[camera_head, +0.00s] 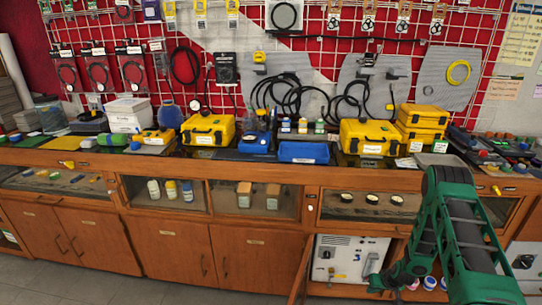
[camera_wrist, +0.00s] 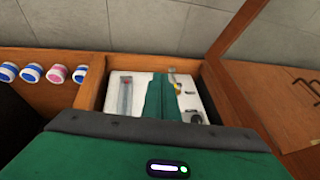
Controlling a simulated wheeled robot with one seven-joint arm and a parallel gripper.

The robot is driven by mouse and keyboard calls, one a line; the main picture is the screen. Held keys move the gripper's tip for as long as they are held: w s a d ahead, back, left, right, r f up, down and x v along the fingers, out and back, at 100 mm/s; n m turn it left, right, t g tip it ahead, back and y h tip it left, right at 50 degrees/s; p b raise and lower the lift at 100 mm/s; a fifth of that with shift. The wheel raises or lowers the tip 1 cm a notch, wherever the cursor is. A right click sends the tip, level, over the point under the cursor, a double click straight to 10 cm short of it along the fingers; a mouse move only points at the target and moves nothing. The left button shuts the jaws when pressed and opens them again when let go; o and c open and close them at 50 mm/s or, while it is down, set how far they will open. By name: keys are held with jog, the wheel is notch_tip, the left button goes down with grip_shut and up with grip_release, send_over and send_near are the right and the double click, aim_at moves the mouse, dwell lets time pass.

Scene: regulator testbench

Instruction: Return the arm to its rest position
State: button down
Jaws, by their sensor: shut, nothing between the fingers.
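My green arm (camera_head: 465,235) fills the lower right of the head view, bent at a high elbow and reaching down in front of the counter. My gripper (camera_wrist: 163,85) is in the middle of the wrist view, its green fingers together and empty. It is in front of a white panelled unit (camera_wrist: 125,92) in an open lower cabinet, hiding part of its face. The same unit (camera_head: 345,254) shows in the head view, with knobs and a handle. Whether the fingers touch it cannot be told.
The open cabinet door (camera_head: 300,270) stands left of the unit; it is at the right in the wrist view (camera_wrist: 260,85). Several pink and blue capped jars (camera_wrist: 57,74) stand beside the unit. The wooden counter (camera_head: 90,157) above holds yellow cases (camera_head: 208,130). Grey floor (camera_head: 70,284) is clear at left.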

jog(key=d+r+g+h, duration=0.1)
jog(key=d+r, duration=0.1)
jog(key=r, duration=0.8)
jog(key=d+r, duration=0.2)
jog(key=r, duration=0.8)
jog(key=s+r+m+g+h, duration=0.1)
jog(key=s+r, duration=0.3)
jog(key=r, duration=0.5)
jog(key=s+r, duration=0.5)
jog(key=r, duration=0.4)
jog(key=s+a+r+m+g, duration=0.1)
jog(key=s+r+m+g, duration=0.1)
jog(key=s+r, duration=1.15)
jog(key=s+a+r+m, duration=0.1)
jog(key=s+a+r, duration=0.1)
jog(key=s, duration=0.7)
jog(key=s+a+r+m, duration=0.1)
jog(key=s+a+r, duration=0.2)
jog(key=s, duration=0.6)
jog(key=shift+s+a+r+g+y, duration=0.2)
jog(key=shift+s+a+g+y, duration=0.1)
jog(key=shift+y, duration=0.1)
jog(key=shift+w+f, duration=0.25)
jog(key=shift+w, duration=0.35)
